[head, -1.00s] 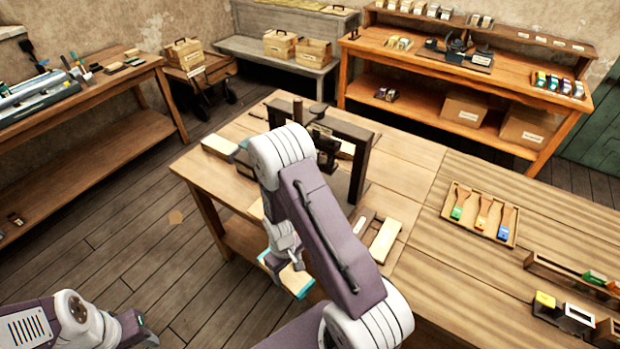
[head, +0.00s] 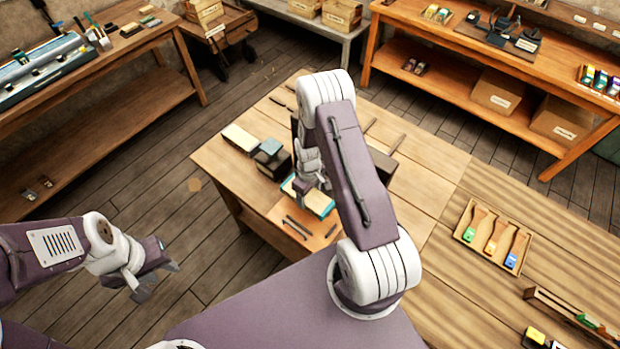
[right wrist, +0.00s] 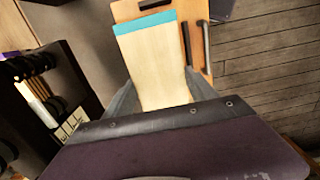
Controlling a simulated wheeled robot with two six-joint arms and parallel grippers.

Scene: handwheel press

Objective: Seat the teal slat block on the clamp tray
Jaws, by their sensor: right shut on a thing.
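The teal slat block is pale wood with a teal end strip. My right gripper (right wrist: 165,100) is shut on its sides in the right wrist view, where the block (right wrist: 155,62) points away from the jaws. In the head view the block (head: 318,202) is partly hidden by my right arm. The clamp tray (head: 318,238) is an orange-brown board with dark bars at the table's near edge. It shows beneath and beside the block in the right wrist view (right wrist: 197,38). I cannot tell whether block and tray touch. My left gripper (head: 158,279) is empty, fingers apart, over the floor.
My right arm hides much of the dark press frame (head: 385,165). A pale block (head: 240,138) and dark boxes with grey-teal tops (head: 270,150) stand left of it. A tool tray (head: 467,236) lies on the right. The table between is clear.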

